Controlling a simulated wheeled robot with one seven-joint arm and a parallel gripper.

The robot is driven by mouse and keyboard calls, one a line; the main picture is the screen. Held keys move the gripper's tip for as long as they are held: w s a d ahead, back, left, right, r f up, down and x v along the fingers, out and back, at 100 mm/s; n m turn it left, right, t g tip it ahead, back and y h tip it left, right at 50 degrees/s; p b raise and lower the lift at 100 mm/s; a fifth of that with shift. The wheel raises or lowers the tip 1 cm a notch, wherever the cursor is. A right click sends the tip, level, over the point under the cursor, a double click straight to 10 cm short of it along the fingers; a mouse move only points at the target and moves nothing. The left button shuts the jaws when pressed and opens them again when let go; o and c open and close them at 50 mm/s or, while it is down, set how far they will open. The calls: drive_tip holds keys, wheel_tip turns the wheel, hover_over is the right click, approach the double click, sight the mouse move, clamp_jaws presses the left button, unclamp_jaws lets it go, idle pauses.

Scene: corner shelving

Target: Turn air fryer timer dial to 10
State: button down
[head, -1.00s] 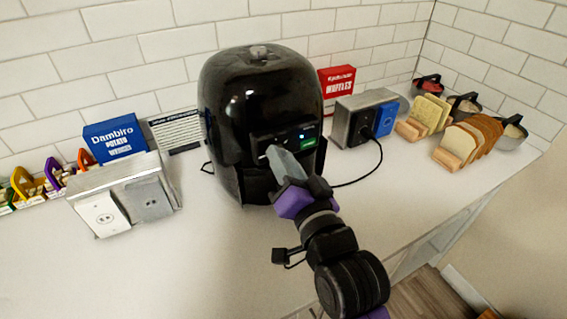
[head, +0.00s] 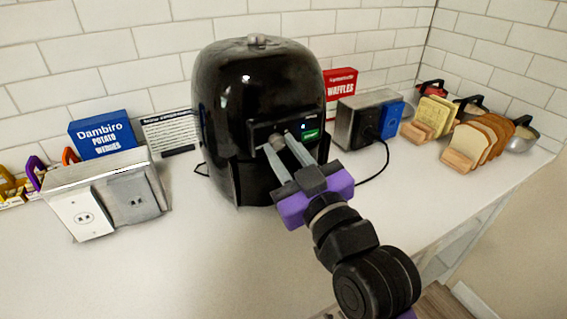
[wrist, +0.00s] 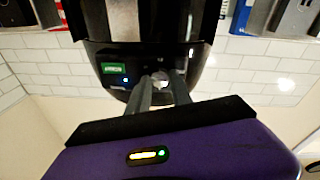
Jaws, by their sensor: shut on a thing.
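The black air fryer (head: 258,85) stands on the white counter against the tiled wall. Its front panel has a small display with a blue mark and a green label (head: 310,135). The timer dial (head: 277,141) is a small round knob left of the display in the head view. It also shows in the wrist view (wrist: 160,78), between the fingertips. My gripper (head: 280,143) reaches the panel from the front right, its two grey fingers closed around the dial. The fingers partly hide the dial, and its setting cannot be read.
A metal toaster (head: 358,122) with a black cord and a red waffles box (head: 340,85) are at the right. Bread slices (head: 478,142) stand farther right. The front counter is clear.

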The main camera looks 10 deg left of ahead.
drive_tip(key=n+b, duration=0.1)
drive_tip(key=n, duration=0.1)
drive_tip(key=n+b, duration=0.2)
drive_tip(key=n+y+b, duration=0.1)
drive_tip(key=n+b, duration=0.1)
drive_tip(key=shift+d+f, duration=0.1)
drive_tip(key=shift+f, duration=0.15)
drive_tip(key=shift+r+n+g+b, duration=0.15)
drive_tip(key=shift+n+g+b, duration=0.25)
drive_tip(key=shift+n+b, duration=1.7)
drive_tip(key=shift+n+p, duration=0.4)
drive_tip(key=shift+n, duration=0.1)
drive_tip(key=c, duration=1.1)
unclamp_jaws()
drive_tip(key=shift+c, duration=0.2)
drive_tip(key=v, duration=0.7)
drive_tip(key=shift+s+d, duration=0.25)
